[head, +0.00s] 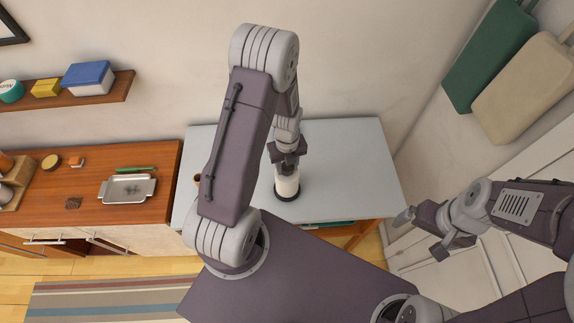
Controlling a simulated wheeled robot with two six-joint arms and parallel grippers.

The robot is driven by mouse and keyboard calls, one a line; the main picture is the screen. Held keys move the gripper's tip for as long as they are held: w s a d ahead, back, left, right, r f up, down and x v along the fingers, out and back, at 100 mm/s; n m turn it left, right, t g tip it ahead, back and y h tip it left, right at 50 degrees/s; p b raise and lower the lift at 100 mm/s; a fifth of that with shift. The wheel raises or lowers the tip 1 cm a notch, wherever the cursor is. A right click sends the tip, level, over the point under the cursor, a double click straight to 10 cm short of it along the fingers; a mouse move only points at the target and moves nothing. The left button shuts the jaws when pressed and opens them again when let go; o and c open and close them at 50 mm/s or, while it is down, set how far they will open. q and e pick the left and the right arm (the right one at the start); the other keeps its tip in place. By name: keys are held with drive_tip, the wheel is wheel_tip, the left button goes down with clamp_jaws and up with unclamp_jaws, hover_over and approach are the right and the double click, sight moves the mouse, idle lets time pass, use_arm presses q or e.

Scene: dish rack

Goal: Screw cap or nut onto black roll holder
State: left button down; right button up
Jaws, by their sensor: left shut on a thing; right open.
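The black roll holder (286,199) stands upright on the light grey table, its dark round base showing below a white roll (288,186). My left gripper (287,169) points down right over the top of the roll. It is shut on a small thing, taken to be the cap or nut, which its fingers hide. I cannot tell whether that thing touches the holder's post. My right gripper (421,236) is open and empty, out past the table's right edge.
The grey table (348,160) is clear to the right of the roll. A small brown cup (198,180) is partly hidden behind my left arm. A wooden counter with a metal tray (127,189) stands at the left. Cutting boards (527,90) hang on the right wall.

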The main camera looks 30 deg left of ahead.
use_arm(q)
drive_tip(key=shift+s+m, duration=0.1)
drive_tip(key=shift+m, duration=0.7)
drive_tip(key=c, duration=0.8)
unclamp_jaws()
drive_tip(key=shift+o, duration=0.2)
drive_tip(key=shift+r, duration=0.1)
wheel_tip(320, 180, up, 5)
drive_tip(key=p, duration=0.4)
drive_tip(key=shift+p, duration=0.3)
